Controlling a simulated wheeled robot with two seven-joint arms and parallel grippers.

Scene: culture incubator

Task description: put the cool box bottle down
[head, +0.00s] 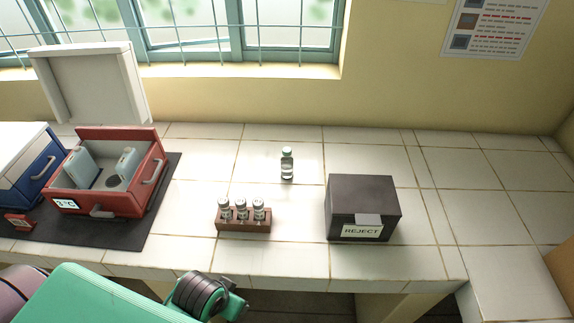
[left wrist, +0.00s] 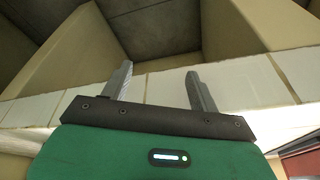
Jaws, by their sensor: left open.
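A small glass bottle (head: 287,163) with a pale cap stands upright on the white tiled counter, apart from other things and behind the gap between the vial rack and the reject box. The open red cool box (head: 105,204) is at the left, its pale lid raised. My left gripper (left wrist: 157,72) is open and empty in the left wrist view, its two grey fingers apart. In the head view my left arm is at the bottom, in front of the counter, and its fingers cannot be made out. My right gripper is in neither view.
A brown rack (head: 243,222) with 3 small vials stands near the front edge. A dark box (head: 362,200) labelled REJECT is right of it. A blue box (head: 38,170) and a dark mat (head: 165,180) are at the left. The counter's right side is clear.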

